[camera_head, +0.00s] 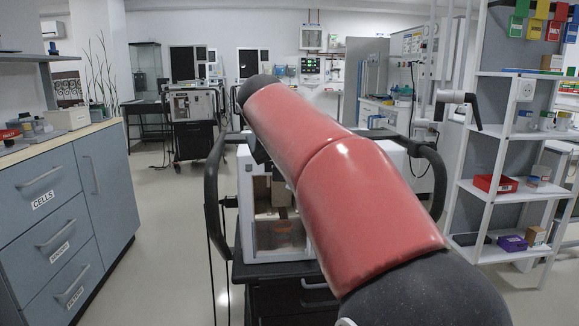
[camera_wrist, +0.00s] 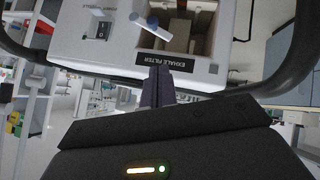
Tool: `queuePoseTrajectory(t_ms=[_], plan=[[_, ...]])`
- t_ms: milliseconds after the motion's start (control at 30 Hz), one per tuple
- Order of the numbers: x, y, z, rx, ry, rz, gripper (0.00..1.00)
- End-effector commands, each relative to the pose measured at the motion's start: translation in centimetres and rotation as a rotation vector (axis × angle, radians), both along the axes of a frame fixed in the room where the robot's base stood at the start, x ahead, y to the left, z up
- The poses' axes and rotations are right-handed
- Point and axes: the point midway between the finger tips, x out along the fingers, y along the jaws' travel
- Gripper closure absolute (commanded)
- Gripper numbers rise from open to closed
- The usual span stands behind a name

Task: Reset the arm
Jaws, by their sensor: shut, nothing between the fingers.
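My arm, red and dark grey, stretches across the middle of the head view and covers much of the machine there; my gripper is hidden in that view. In the wrist view my gripper (camera_wrist: 158,72) is shut and empty, its two dark fingers together just in front of the label EXHALE FILTER. The white ventilator (camera_head: 244,222) stands on a black cart in the head view. Its white front (camera_wrist: 70,45) also shows in the wrist view, with an open brownish compartment (camera_wrist: 203,22).
Black curved handles (camera_head: 212,190) flank the ventilator. A blue-grey drawer cabinet (camera_head: 110,185) stands at the left, and a white shelf rack (camera_head: 500,190) with small boxes at the right. Another machine on a cart (camera_head: 192,105) stands farther back. Floor (camera_head: 165,215) is clear between cabinet and cart.

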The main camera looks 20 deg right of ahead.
Motion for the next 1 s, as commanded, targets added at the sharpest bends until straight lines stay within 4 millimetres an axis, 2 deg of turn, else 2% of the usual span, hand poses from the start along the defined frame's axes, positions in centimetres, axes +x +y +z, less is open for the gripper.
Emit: queuePoseTrajectory(t_ms=[567, 667, 767, 867, 1000], plan=[[-0.4, 0.3, 0.4, 0.001, -0.001, 0.002, 1.0], [-1.3, 0.4, 0.0, 0.013, 0.007, 0.009, 1.0], [-3.9, 1.0, -1.5, 0.051, 0.033, 0.033, 1.0], [-8.3, 2.1, -4.5, 0.111, 0.074, 0.069, 1.0], [-15.4, 4.2, -10.0, 0.206, 0.137, 0.121, 1.0]])
